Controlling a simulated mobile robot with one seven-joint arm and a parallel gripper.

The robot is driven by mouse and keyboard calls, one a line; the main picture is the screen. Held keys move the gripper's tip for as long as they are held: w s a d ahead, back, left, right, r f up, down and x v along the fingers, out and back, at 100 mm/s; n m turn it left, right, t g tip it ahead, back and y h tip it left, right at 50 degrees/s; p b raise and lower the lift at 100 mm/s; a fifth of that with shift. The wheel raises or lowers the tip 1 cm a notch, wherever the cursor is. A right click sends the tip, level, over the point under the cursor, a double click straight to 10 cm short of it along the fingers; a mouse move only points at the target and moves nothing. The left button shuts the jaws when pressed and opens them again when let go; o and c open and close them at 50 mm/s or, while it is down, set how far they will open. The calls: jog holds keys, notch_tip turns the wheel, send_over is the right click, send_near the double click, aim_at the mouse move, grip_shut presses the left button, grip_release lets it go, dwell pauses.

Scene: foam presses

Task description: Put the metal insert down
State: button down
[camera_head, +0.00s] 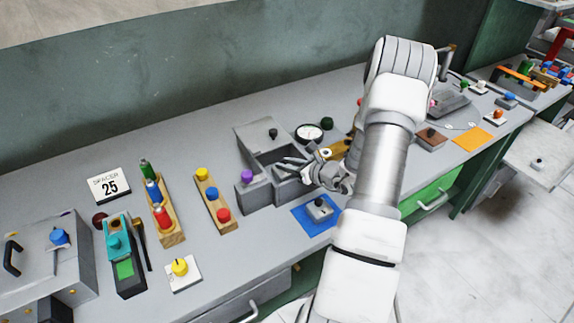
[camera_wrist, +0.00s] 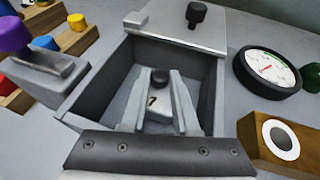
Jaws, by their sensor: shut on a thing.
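My gripper (camera_head: 290,167) is over the open cavity of a grey press box (camera_head: 262,201). In the wrist view my gripper (camera_wrist: 160,82) is shut on a small pale metal insert (camera_wrist: 158,117) with a black knob and a dark numeral. The insert sits between the two fingers, within the outline of the cavity of the press box (camera_wrist: 88,101). I cannot tell whether it touches the cavity floor. In the head view the held insert is hidden by my gripper. A similar grey block with a dark knob (camera_head: 320,208) stands on a blue mat (camera_head: 304,225).
A grey lid with a black knob (camera_wrist: 188,34) is at the box's back. A purple-knobbed part (camera_head: 247,180) adjoins it at left. A gauge (camera_wrist: 267,72) and a wooden block (camera_wrist: 258,147) stand close at right. Wooden racks (camera_head: 217,212) stand further left.

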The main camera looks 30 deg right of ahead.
jog(key=shift+f, duration=0.2)
jog(key=shift+f+b, duration=0.25)
jog(key=shift+b, duration=0.1)
jog(key=shift+s+a+f+b, duration=0.15)
jog(key=shift+s+f+b, duration=0.05)
jog(key=shift+f+b, duration=0.25)
jog(key=c, duration=0.7)
grip_release()
jog(key=shift+s+f, duration=0.1)
jog(key=shift+f, duration=0.05)
jog(key=shift+r+p, duration=0.75)
jog(key=shift+p, duration=0.2)
jog(key=b+v, duration=0.1)
jog(key=v, duration=1)
jog(key=shift+s+r, duration=0.2)
jog(key=shift+r, duration=0.1)
